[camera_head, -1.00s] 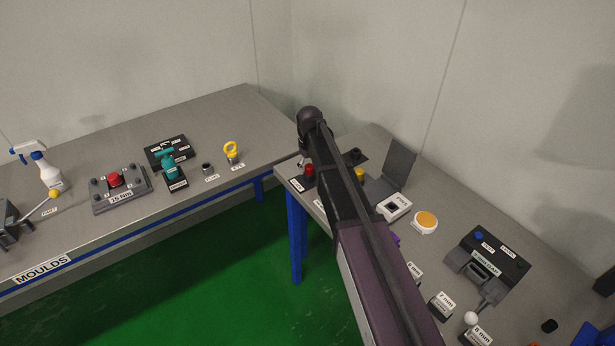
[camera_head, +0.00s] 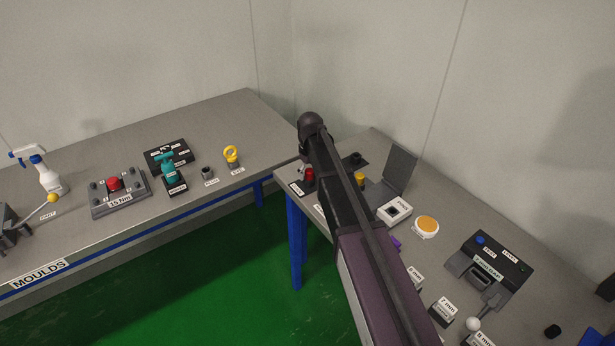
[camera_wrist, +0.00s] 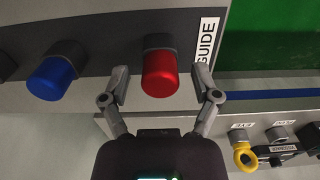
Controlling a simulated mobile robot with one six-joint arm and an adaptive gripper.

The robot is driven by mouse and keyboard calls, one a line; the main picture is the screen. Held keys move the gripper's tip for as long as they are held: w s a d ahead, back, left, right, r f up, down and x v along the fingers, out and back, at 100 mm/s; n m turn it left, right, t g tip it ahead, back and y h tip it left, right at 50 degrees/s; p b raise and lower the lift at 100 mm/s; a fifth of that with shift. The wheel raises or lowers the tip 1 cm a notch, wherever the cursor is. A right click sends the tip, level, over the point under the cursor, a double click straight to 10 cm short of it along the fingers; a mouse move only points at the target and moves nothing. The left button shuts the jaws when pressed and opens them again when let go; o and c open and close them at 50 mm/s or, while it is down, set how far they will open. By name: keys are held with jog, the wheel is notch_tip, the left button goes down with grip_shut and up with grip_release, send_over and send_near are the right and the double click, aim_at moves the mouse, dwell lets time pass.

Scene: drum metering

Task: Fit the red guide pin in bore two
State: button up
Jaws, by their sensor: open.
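The red guide pin (camera_wrist: 160,75) stands in a dark grey collar beside a white label reading GUIDE. It also shows in the head view (camera_head: 309,174) at the near left corner of the right bench. My gripper (camera_wrist: 161,78) is open, with one finger on each side of the red pin and a visible gap on both sides. In the head view my arm hides most of the gripper. A blue pin or knob (camera_wrist: 52,78) sits in a similar collar to the left in the wrist view. I cannot tell which feature is bore two.
The left bench (camera_head: 100,238) holds a moulds label, a spray bottle (camera_head: 47,178), a plate with a red knob (camera_head: 114,184), a teal-handled tool (camera_head: 168,170) and a yellow ring (camera_head: 231,154). On the right bench are an open-lidded box (camera_head: 398,170) and an orange-topped disc (camera_head: 427,225).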

aim_at(310, 170)
dwell(0.5)
grip_shut()
jog(key=shift+r, duration=0.2)
jog(key=shift+r+p, duration=0.35)
jog(key=shift+p, duration=0.25)
jog(key=shift+r+p, duration=0.35)
jog(key=shift+r+p, duration=2.05)
jog(key=shift+r, duration=0.2)
jog(key=shift+r+p, duration=1.85)
jog(key=shift+p, duration=0.2)
